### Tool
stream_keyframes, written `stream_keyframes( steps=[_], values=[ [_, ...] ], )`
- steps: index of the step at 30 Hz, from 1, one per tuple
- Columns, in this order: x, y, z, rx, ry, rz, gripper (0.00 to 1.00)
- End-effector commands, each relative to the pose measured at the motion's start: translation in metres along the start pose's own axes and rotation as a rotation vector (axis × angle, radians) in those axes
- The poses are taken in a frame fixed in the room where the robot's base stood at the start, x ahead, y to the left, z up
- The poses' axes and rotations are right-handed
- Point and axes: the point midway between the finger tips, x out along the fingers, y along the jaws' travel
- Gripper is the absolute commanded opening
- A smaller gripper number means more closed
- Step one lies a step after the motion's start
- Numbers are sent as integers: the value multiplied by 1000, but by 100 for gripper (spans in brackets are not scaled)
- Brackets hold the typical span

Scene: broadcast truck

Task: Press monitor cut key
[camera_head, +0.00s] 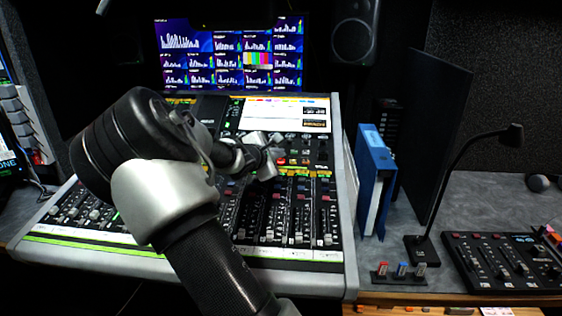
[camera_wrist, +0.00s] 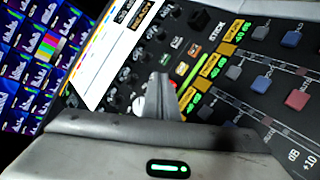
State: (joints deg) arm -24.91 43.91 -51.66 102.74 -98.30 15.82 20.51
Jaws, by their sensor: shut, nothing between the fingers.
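The mixing console (camera_head: 344,215) has a sloped panel with faders below and a bright screen (camera_head: 262,113) above. My gripper (camera_head: 272,153) is over its upper middle part, its fingers shut and empty. In the wrist view the fingertips (camera_wrist: 160,80) point at the panel between the screen and the fader strips, beside a white round knob (camera_wrist: 139,105). Contact with the panel cannot be told.
A multiview monitor (camera_head: 228,55) stands behind the console. A speaker (camera_head: 355,30) is at the back. Right of the console are a blue binder (camera_head: 374,175), a gooseneck lamp (camera_head: 468,165) and a small control panel (camera_head: 500,262).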

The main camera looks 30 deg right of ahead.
Motion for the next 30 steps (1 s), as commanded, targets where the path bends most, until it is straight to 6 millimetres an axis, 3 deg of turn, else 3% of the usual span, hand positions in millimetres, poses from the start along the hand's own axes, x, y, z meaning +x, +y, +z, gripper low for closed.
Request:
stream_keyframes(
  steps=[30],
  values=[
    [6,-5,-5,0,0,0,0]
  ],
)
